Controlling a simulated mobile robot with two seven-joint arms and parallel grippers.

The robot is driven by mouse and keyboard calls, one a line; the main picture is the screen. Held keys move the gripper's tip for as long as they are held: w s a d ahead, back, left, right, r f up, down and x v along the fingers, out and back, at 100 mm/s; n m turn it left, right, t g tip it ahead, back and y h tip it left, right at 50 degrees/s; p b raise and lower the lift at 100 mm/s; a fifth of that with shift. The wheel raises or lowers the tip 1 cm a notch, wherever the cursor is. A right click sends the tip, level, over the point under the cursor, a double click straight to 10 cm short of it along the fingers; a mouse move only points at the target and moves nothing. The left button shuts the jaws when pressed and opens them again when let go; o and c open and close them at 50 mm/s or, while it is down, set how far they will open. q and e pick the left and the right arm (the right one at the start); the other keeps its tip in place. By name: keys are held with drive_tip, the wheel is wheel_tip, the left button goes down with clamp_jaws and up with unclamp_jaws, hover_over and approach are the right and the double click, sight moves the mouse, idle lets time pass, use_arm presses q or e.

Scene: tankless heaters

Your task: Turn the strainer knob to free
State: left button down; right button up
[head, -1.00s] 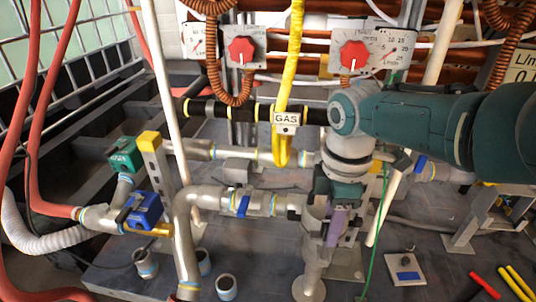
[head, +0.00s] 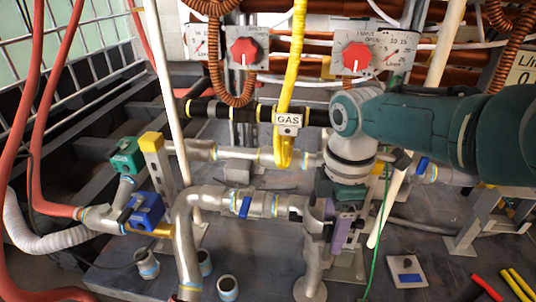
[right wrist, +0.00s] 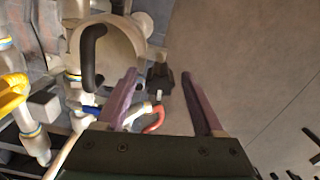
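My right gripper (head: 336,236) hangs pointing down beside a grey vertical pipe body (head: 313,250) at the end of the silver pipe run. In the right wrist view its two purple fingers (right wrist: 158,76) are apart, with nothing held. A small black knob-like part (right wrist: 159,74) shows between the fingertips; I cannot tell its depth or whether it is the strainer knob. A black bent handle (right wrist: 92,55) on a round beige-grey body (right wrist: 115,45) lies left of the fingers. In the head view the arm and gripper hide the knob area. My left gripper is not in view.
Blue-handled valves (head: 243,206) sit along the pipe left of my right gripper. A yellow gas hose (head: 292,75) and a green cable (head: 377,230) hang nearby. Red dial knobs (head: 356,57) are behind. A white pole (head: 392,200) stands close to the right.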

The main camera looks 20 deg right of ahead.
sight(334, 223)
drive_tip(key=shift+r, duration=0.15)
wheel_tip(334, 223, up, 9)
drive_tip(key=p, duration=0.8)
drive_tip(key=shift+r, duration=0.35)
